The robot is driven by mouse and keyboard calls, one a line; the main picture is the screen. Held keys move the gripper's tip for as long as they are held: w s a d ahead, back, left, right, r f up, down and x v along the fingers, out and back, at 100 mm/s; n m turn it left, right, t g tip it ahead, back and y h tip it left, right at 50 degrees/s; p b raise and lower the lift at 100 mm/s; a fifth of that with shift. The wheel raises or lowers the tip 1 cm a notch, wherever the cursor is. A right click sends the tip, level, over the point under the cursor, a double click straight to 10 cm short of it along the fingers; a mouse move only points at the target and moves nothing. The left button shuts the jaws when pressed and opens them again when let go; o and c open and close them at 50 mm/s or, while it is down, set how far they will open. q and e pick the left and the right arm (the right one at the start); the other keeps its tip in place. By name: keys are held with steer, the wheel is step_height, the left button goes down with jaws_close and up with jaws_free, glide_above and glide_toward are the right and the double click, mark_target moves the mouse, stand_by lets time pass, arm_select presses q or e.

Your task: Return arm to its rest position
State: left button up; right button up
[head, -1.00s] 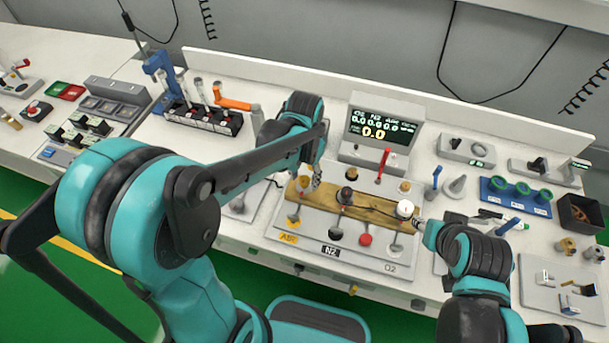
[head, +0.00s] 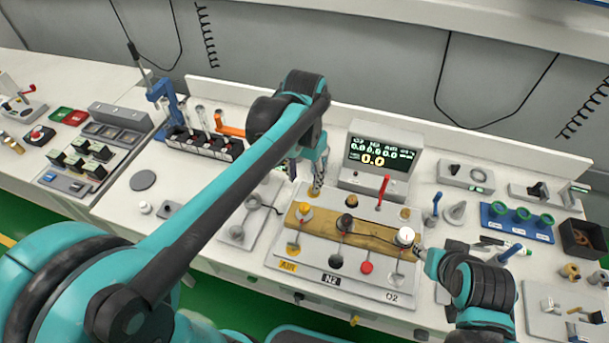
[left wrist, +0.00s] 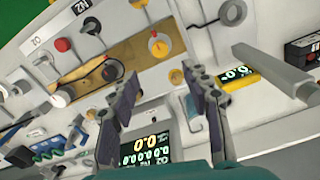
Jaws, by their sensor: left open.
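My left arm reaches across from the left in the head view. My left gripper (head: 318,186) points down behind the yellow knob (head: 305,212) on the gas panel (head: 378,286), near the display (head: 378,158). In the left wrist view the left gripper (left wrist: 160,88) has its two fingers wide apart with nothing between them. The yellow knob (left wrist: 159,44) shows beyond the fingertips, apart from them. My right gripper (head: 421,250) is beside the white knob (head: 405,236) at the panel's right end; its jaws are too small to judge, and contact is unclear.
A red lever (head: 383,188) stands up right of the left gripper. A black rack with an orange handle (head: 231,131) and a blue stand (head: 160,90) are behind the forearm. A blue tray of green rings (head: 517,222) lies right. Bare bench top shows at left.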

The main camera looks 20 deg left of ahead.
arm_select(q)
steer(key=shift+r, duration=0.25)
stand_by(0.3)
steer(key=s+a+f+n+t, duration=0.3)
steer(key=s+t, duration=0.4)
steer(key=s, duration=0.3)
steer(key=shift+a+f, duration=0.35)
steer(key=shift+a, duration=0.2)
